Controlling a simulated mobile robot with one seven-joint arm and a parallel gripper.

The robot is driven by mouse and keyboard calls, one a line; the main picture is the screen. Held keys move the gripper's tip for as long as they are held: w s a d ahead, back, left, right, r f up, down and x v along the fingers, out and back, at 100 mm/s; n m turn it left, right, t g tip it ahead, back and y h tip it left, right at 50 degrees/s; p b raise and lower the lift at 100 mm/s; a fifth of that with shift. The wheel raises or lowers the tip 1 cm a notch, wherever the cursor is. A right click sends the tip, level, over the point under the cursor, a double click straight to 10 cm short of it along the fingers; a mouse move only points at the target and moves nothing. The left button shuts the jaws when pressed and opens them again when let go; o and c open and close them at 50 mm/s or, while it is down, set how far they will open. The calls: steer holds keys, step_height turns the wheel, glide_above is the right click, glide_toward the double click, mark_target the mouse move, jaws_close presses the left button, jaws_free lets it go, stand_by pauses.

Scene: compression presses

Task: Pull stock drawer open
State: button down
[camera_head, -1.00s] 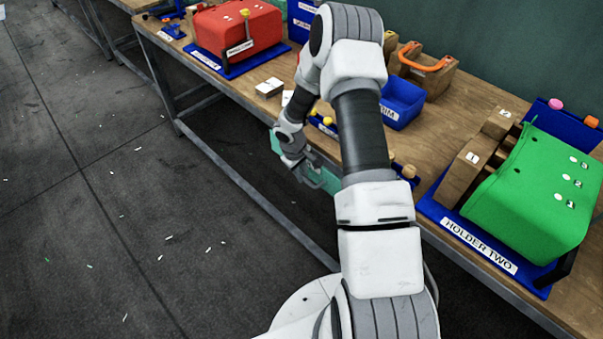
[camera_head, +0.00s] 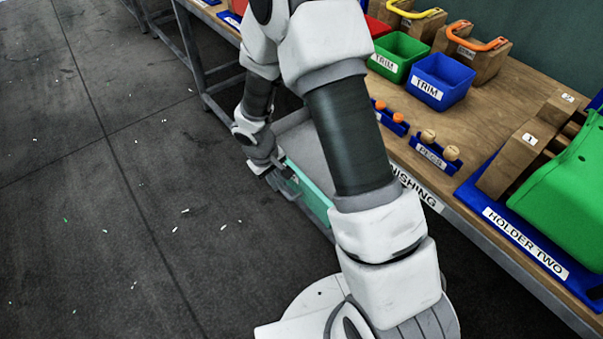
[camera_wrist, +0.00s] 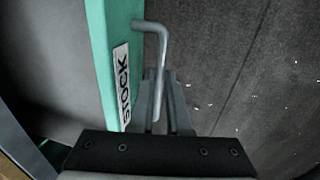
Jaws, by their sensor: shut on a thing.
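The stock drawer has a teal front (camera_head: 308,192), and its grey inside (camera_head: 303,142) shows behind that front, so it stands pulled out from under the bench. In the wrist view its teal front (camera_wrist: 105,50) carries a white STOCK label (camera_wrist: 121,86). A grey bar handle (camera_wrist: 151,28) stands out from the front. My gripper (camera_wrist: 166,100) is shut on the handle, with its fingers on either side of the bar. In the head view my gripper (camera_head: 280,178) is at the drawer front, partly hidden by my arm.
Open dark floor (camera_head: 130,230) with small scraps lies to the left.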

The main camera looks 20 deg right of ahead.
steer(key=s+a+b, duration=0.2)
steer(key=a, duration=0.4)
steer(key=shift+s+a, duration=0.2)
steer(key=shift+s, duration=0.1)
steer(key=c, duration=0.9)
jaws_free()
steer(key=shift+r, duration=0.1)
steer(key=a+r+p, duration=0.1)
steer(key=r, duration=0.4)
steer(key=s+a+r+p, duration=0.1)
steer(key=r, duration=0.5)
steer(key=a+r+p, duration=0.1)
steer(key=r, duration=0.5)
steer(key=shift+s+p, duration=0.15)
steer(key=shift+p, duration=0.15)
